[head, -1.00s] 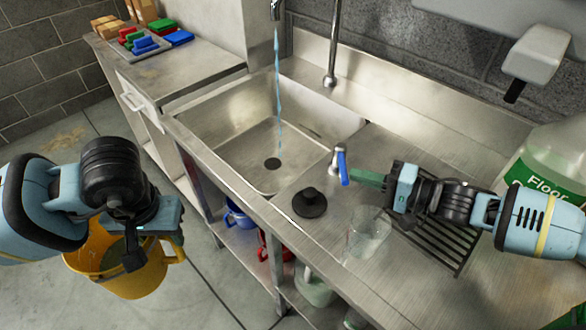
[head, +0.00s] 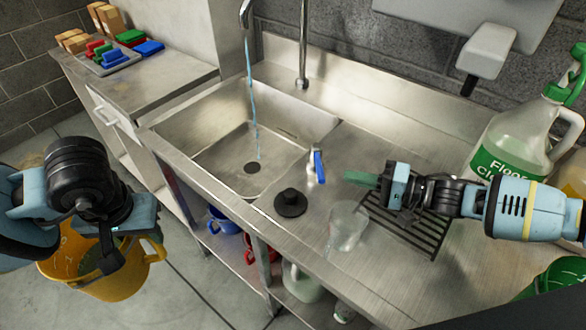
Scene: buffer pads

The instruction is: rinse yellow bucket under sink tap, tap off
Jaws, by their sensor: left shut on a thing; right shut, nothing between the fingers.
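The yellow bucket (head: 112,281) hangs in my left gripper (head: 112,257), which is shut on it, in front of the counter at the lower left. The gripper hides part of the bucket. The steel sink (head: 225,165) is up and to the right of the bucket. Water runs from the tap spout (head: 246,14) in a thin stream (head: 252,95) into the basin. The tap lever (head: 318,166) with a blue handle stands on the counter right of the basin. My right gripper (head: 352,178) is shut and empty, its green fingertips just right of the lever; I cannot tell whether they touch.
A black plug (head: 290,203), a clear glass (head: 347,226) and a drain rack (head: 405,224) sit on the counter. A floor cleaner jug (head: 510,135) stands at the right. Blue and red buckets (head: 224,222) are on the shelf below. Sponges (head: 132,38) lie at the back left.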

